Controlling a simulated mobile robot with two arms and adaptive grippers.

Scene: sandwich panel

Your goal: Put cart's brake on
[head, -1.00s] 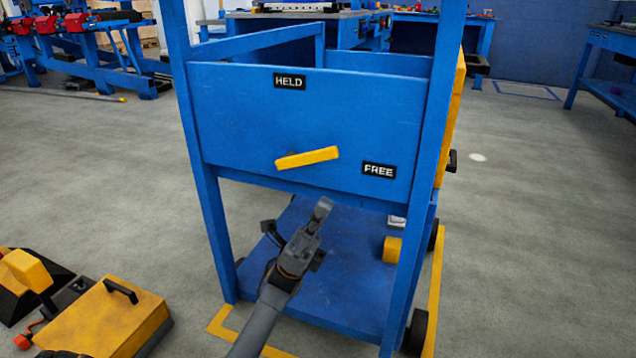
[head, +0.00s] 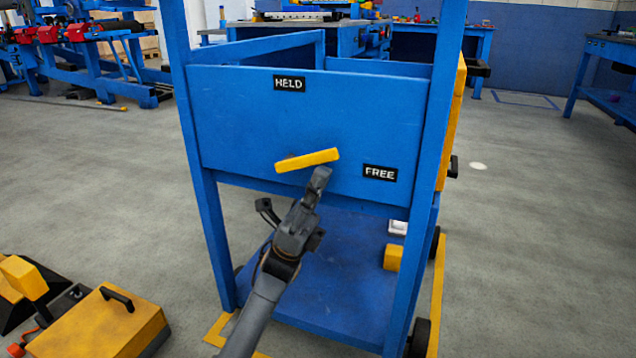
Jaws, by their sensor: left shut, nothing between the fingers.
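The blue cart (head: 240,120) stands in the middle of the head view. On its front panel is a yellow brake lever (head: 306,160), nearly level, tilted slightly up to the right. A HELD label (head: 289,84) is above the lever, and a FREE label (head: 380,173) is to its lower right. My left gripper (head: 319,176) is shut and empty. Its tip is just below the right half of the lever; I cannot tell whether they touch. My right gripper is not in view.
The cart's lower shelf (head: 335,285) holds a yellow block (head: 393,257). A yellow case (head: 100,325) with a black handle is on the floor at lower left. Yellow tape (head: 437,290) marks the floor around the cart.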

